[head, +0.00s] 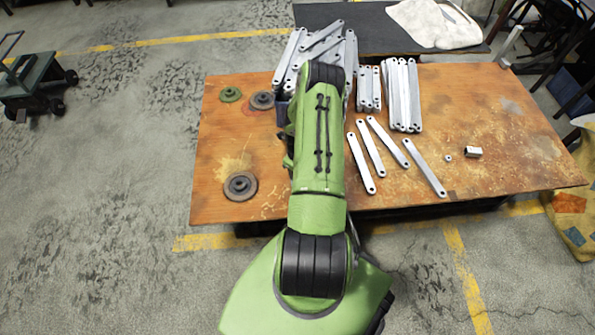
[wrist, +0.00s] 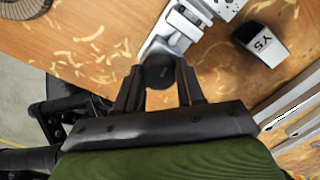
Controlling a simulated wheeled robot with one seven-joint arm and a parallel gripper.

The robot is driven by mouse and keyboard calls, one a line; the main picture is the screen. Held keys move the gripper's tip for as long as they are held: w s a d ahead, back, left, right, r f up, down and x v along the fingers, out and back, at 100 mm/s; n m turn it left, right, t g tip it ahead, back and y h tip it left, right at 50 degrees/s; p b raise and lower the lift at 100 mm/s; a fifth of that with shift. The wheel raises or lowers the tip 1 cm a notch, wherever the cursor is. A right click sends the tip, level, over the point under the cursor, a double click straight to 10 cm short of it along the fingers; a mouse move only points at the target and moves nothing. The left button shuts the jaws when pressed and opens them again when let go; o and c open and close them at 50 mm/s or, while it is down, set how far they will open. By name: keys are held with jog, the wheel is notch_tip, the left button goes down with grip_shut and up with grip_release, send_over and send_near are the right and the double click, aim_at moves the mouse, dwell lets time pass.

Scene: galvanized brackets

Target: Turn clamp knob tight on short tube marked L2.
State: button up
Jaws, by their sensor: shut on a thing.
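In the wrist view, my gripper (wrist: 159,76) has its two dark fingers on either side of a dark round knob (wrist: 159,76) and is shut on it. The knob sits at the near end of a silvery metal clamp (wrist: 176,32), which runs up to the top edge. A short tube marked Y5 (wrist: 262,44), pale with a dark end, lies to the right, apart from the gripper. I cannot read an L2 mark anywhere. In the head view my green arm hides the gripper, knob and clamp.
Flat galvanized brackets lie on the rusty orange table (head: 500,125): a stack (head: 402,95), loose ones (head: 425,167) and a heap (head: 320,45) behind my arm. A small tube (head: 473,152) and discs (head: 240,186) also lie there. The table's right side is mostly clear.

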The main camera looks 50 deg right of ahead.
jog(key=m+p, duration=0.1)
jog(key=m, duration=0.6)
jog(key=shift+r+p, duration=0.15)
jog(key=shift+p, duration=0.15)
jog(key=shift+m+p, duration=0.35)
jog(key=shift+m, duration=0.75)
jog(key=m+p, duration=0.1)
jog(key=p, duration=0.1)
jog(key=shift+a+r+m+p, duration=0.1)
jog(key=shift+m+p, duration=0.2)
jog(key=shift+m, duration=0.1)
jog(key=shift+f, duration=0.25)
jog(key=o, duration=0.9)
jog(key=shift+o, duration=0.2)
